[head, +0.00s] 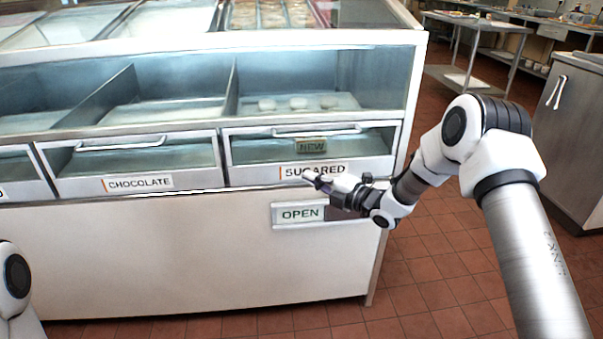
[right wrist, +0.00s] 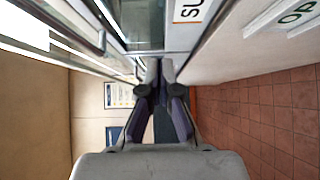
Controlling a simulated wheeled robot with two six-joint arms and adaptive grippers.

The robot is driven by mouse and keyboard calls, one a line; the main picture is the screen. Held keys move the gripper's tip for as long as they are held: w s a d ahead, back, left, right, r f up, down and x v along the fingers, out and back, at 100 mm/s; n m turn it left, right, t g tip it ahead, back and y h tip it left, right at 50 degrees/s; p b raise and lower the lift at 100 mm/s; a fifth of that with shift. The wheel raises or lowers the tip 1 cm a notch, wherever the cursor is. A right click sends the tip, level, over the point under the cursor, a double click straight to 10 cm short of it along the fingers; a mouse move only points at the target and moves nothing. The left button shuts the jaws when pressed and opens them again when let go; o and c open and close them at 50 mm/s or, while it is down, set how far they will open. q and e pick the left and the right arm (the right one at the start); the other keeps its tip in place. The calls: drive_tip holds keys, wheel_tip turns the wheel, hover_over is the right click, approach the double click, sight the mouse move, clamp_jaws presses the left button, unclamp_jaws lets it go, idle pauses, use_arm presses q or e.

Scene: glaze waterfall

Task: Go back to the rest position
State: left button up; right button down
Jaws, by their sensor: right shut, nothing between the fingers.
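My right gripper (head: 314,178) is in front of the display case, beside the drawer label reading SUGARED (head: 322,171). In the right wrist view the right gripper (right wrist: 158,66) has its fingers together and holds nothing. Part of the SUGARED label (right wrist: 190,10) shows near its fingertips; I cannot tell whether they touch the case. My left gripper is not in view; only a part of my left arm shows at the lower left edge.
The display case (head: 200,255) has glass drawers with handles (head: 318,131) and an OPEN sign (head: 299,213). Several pale round items (head: 299,103) lie inside. A steel cabinet (head: 575,140) and a work table (head: 465,75) stand at right. The tiled floor (head: 420,270) right of the case is clear.

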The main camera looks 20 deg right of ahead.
drive_tip(key=v, duration=0.5)
drive_tip(key=s+a+f+m+g, duration=0.1)
drive_tip(key=s+a+f, duration=0.2)
drive_tip(key=f, duration=0.3)
drive_tip(key=s+a+f+m+g+h, duration=0.1)
drive_tip(key=s+a+f+g, duration=0.1)
drive_tip(key=s+a+f, duration=0.3)
drive_tip(key=s+a+f+m+g, duration=0.1)
drive_tip(key=a+f, duration=0.1)
drive_tip(key=f, duration=0.5)
drive_tip(key=s+a+f+m+g+h, duration=0.1)
drive_tip(key=s+f+m+g+h, duration=0.3)
drive_tip(key=s+f, duration=0.6)
drive_tip(key=s+d+f+m+g+h, duration=0.1)
drive_tip(key=s+d+m+g+h, duration=0.15)
drive_tip(key=s+m, duration=0.7)
drive_tip(key=s+d+f+m+g+h, duration=0.1)
drive_tip(key=s+d+m+g+h, duration=0.2)
drive_tip(key=s+m, duration=0.7)
drive_tip(key=s+r+n+p, duration=0.1)
drive_tip(key=r+p, duration=0.7)
drive_tip(key=s+r+g+y+p, duration=0.1)
drive_tip(key=s+r+p, duration=0.1)
drive_tip(key=r+p, duration=0.7)
drive_tip(key=shift+s+n, duration=0.3)
drive_tip(key=shift+n, duration=0.05)
drive_tip(key=shift+a+g, duration=0.15)
drive_tip(key=shift+g, duration=0.1)
